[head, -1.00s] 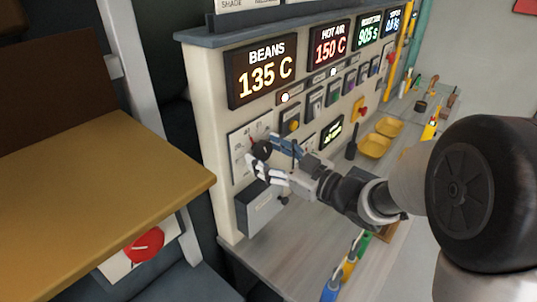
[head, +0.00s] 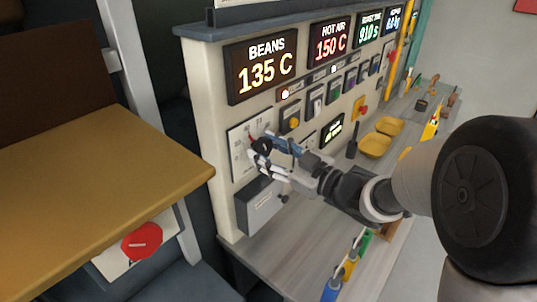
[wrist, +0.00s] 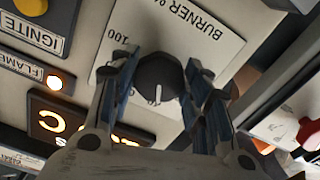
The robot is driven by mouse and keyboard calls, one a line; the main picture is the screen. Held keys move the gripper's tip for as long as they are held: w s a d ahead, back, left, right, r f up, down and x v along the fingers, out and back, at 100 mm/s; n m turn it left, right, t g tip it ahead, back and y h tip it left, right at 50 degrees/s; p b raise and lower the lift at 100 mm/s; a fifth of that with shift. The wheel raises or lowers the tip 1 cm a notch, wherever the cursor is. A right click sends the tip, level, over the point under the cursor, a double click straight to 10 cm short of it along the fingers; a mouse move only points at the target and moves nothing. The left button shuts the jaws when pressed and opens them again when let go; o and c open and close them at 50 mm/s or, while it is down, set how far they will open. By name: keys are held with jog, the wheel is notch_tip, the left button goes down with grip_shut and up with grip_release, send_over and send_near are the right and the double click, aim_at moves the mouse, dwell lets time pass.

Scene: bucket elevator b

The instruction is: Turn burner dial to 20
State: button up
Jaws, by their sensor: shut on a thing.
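The burner dial is a round black knob (wrist: 160,78) with a white pointer line, set on a white plate (wrist: 192,28) marked "BURNER %" and "100" in the wrist view. In the head view the dark knob (head: 262,144) shows on the dial plate (head: 238,150) at the left of the panel. My gripper (wrist: 160,88) has one finger on each side of the knob and is shut on it. The pointer line runs toward the bottom of the wrist view. Most of the scale's numbers are hidden or too small to read.
The panel displays (head: 261,67) read BEANS 135 C and HOT AIR 150 C. A grey box (head: 262,205) sits just below the dial. An IGNITE button (wrist: 32,6) is close by. Yellow trays (head: 374,145) stand on the counter to the right.

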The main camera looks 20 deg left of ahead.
jog(key=n+b, duration=0.3)
jog(key=shift+f+n+b, duration=0.1)
jog(key=shift+n+b, duration=0.2)
jog(key=shift+n, duration=0.1)
jog(key=shift+w+n+b, duration=0.1)
jog(key=shift+n+b, duration=0.4)
jog(key=shift+n, duration=0.9)
jog(key=shift+r, duration=0.2)
jog(key=o, duration=1.1)
jog(key=shift+c, duration=0.2)
jog(key=shift+d, duration=0.1)
jog(key=v, duration=1.2)
jog(key=shift+f, duration=0.1)
